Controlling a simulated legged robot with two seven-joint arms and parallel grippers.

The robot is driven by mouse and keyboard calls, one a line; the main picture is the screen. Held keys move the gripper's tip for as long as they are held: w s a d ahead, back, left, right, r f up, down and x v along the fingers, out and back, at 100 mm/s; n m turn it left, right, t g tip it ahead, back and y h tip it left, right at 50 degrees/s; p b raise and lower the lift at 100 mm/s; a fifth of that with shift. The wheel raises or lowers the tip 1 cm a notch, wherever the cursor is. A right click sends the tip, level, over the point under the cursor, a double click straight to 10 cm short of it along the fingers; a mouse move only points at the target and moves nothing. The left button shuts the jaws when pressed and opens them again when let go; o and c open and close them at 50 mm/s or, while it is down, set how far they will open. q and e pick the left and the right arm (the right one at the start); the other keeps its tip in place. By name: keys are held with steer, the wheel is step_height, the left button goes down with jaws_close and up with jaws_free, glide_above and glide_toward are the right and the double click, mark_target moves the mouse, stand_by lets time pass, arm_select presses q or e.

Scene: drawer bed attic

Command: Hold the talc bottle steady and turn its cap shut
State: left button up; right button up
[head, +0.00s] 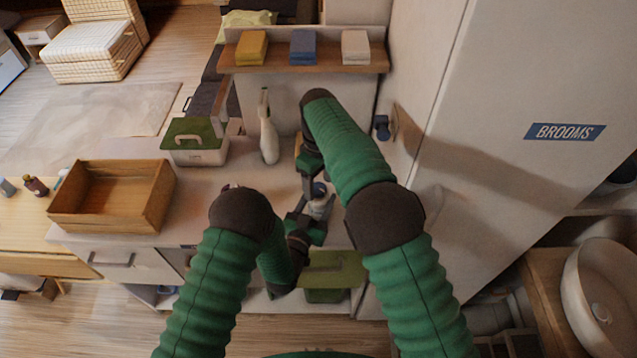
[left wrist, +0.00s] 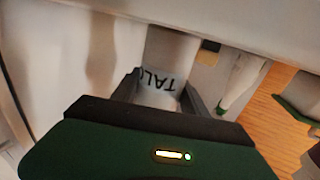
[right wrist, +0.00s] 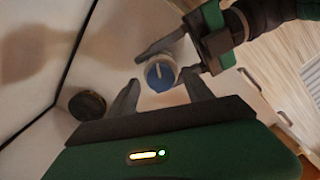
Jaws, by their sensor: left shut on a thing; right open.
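The talc bottle (head: 318,207) stands on the counter below my arms; its white body with the letters "TAL" shows in the left wrist view (left wrist: 161,80). My left gripper (head: 314,214) is shut on the bottle's body, with a finger on each side. The blue cap (right wrist: 160,73) with a pale ridge across it shows on top of the bottle in the right wrist view. My right gripper (right wrist: 161,97) is open above the cap, its fingertips apart and pointing toward it. A gap shows between the right fingers and the cap.
A wooden tray (head: 112,196) lies further left. The tall broom cupboard (head: 475,130) rises on the right. A dark round knob (right wrist: 87,105) is near the right gripper.

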steer(key=shift+f, duration=0.25)
jaws_close()
steer(key=shift+m, duration=0.4)
steer(key=m, duration=0.3)
steer(key=shift+w+d+r+m, duration=0.1)
steer(key=shift+m, duration=0.3)
steer(key=m, duration=0.4)
steer(key=shift+m, duration=0.3)
steer(key=m, duration=0.8)
steer(key=shift+m, duration=0.3)
